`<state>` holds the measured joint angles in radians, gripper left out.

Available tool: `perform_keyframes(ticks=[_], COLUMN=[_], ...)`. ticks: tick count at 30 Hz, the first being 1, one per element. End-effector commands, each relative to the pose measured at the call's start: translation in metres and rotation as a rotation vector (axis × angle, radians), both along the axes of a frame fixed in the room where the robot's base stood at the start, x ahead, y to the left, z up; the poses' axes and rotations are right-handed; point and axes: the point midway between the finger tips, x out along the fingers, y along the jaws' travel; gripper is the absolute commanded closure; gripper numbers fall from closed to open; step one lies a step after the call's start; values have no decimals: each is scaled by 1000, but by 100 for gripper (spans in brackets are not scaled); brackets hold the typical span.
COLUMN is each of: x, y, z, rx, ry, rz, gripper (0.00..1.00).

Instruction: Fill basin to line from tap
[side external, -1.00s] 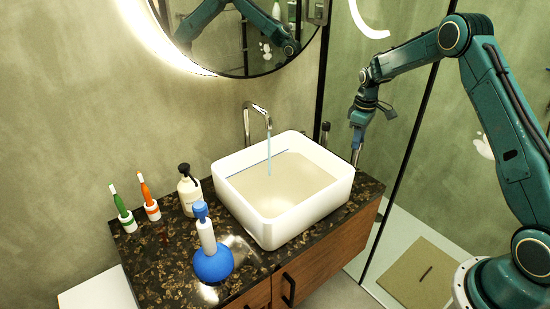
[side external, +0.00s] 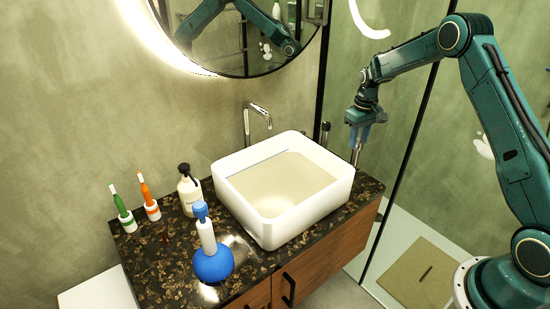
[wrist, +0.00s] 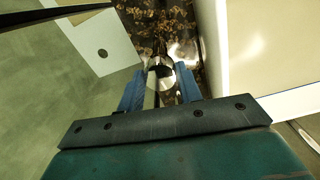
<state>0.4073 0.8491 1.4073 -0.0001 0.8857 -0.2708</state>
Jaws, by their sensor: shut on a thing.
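The white basin (side external: 246,190) stands on the dark stone counter, with pale water (side external: 285,185) inside. A blue line (side external: 270,154) shows on its inner far wall, and the water surface looks close to it. The chrome spout (side external: 258,112) arches over the back of the basin with no stream falling. My gripper (side external: 359,138) is right of the basin, its blue fingers shut on the top of an upright chrome tap handle (side external: 356,156). In the wrist view, the handle (wrist: 160,66) sits between the two fingers (wrist: 160,88).
A blue-bottomed pump bottle (side external: 213,264), a cream soap bottle (side external: 188,190) and two toothbrushes in holders (side external: 127,220) (side external: 152,210) stand left of the basin. A round mirror (side external: 240,40) hangs behind. A glass panel edge (side external: 405,150) is close to my gripper.

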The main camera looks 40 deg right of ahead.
Motion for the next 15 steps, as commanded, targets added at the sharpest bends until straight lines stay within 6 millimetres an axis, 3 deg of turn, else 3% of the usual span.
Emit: perform_keyframes(ticks=[15], x=[0], y=[0], z=[1], rx=[0], ry=[-2], rz=[-143], gripper=[88])
